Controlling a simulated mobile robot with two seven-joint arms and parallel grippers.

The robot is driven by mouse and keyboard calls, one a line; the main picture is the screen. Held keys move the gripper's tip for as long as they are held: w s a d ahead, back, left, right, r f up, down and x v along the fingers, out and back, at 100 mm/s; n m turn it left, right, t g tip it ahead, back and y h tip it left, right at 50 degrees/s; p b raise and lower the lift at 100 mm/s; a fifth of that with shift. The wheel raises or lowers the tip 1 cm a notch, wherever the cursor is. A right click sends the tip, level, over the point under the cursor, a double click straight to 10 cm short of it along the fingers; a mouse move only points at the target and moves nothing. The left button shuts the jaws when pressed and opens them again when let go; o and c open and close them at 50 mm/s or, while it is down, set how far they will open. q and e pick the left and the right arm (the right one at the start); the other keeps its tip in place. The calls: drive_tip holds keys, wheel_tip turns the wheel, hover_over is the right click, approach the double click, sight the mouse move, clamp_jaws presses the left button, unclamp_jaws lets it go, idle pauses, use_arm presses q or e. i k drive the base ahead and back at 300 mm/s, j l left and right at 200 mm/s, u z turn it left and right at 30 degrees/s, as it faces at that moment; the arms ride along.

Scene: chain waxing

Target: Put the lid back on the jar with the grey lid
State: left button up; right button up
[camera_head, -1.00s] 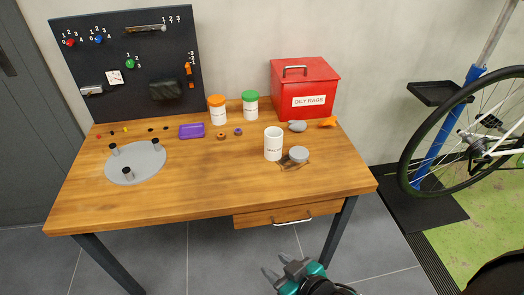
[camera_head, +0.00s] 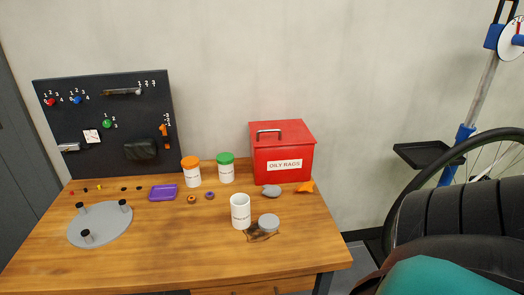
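The open white jar (camera_head: 240,213) stands upright on the workbench, with no lid on its mouth. A grey lid (camera_head: 269,221) sits to its right, apart from it, on or against a crumpled brown rag (camera_head: 262,236). A second grey, rounded item (camera_head: 271,191) lies further back, near the red box; I cannot tell what it is. A large dark and teal arm part of mine fills the lower right corner. Neither gripper's fingers show.
Jars with an orange lid (camera_head: 190,163) and a green lid (camera_head: 225,159) stand behind. A red oily rags box (camera_head: 283,151) is at the back right. A purple tray (camera_head: 163,193) and a grey disc with pegs (camera_head: 82,230) are left. The front middle of the bench is clear.

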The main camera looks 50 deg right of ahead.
sight(240, 204)
drive_tip(key=k+l+u, duration=0.1)
drive_tip(key=l, duration=0.3)
drive_tip(key=k+l, duration=0.25)
drive_tip(key=l, duration=0.15)
drive_tip(key=k+l+u, duration=0.15)
drive_tip(key=l, duration=0.25)
